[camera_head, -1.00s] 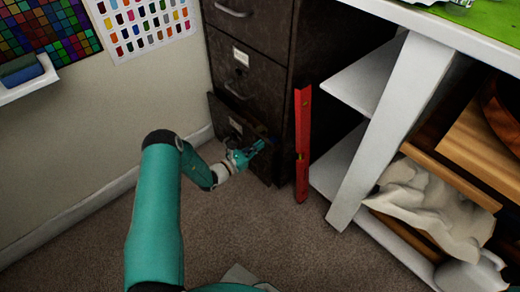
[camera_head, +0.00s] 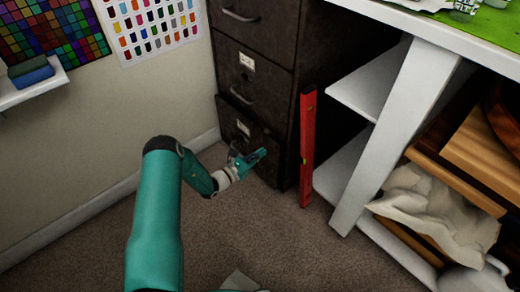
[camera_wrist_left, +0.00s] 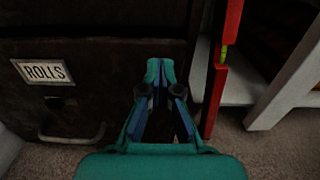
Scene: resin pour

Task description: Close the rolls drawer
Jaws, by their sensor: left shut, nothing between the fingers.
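The dark metal filing cabinet (camera_head: 283,98) stands against the wall in the head view. Its bottom drawer (camera_head: 262,141) is the rolls drawer; its front sits close to flush with the cabinet, and I cannot tell if a small gap is left. In the left wrist view the drawer front (camera_wrist_left: 95,85) carries a white ROLLS label (camera_wrist_left: 43,72) above a metal handle (camera_wrist_left: 72,136). My left gripper (camera_head: 261,152) is shut and empty, at the right part of the drawer front. It also shows in the left wrist view (camera_wrist_left: 160,68). My right gripper is not in view.
A red spirit level (camera_head: 307,150) leans upright beside the cabinet's right front edge, close to my left gripper. A white workbench (camera_head: 385,130) with shelves stands at the right.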

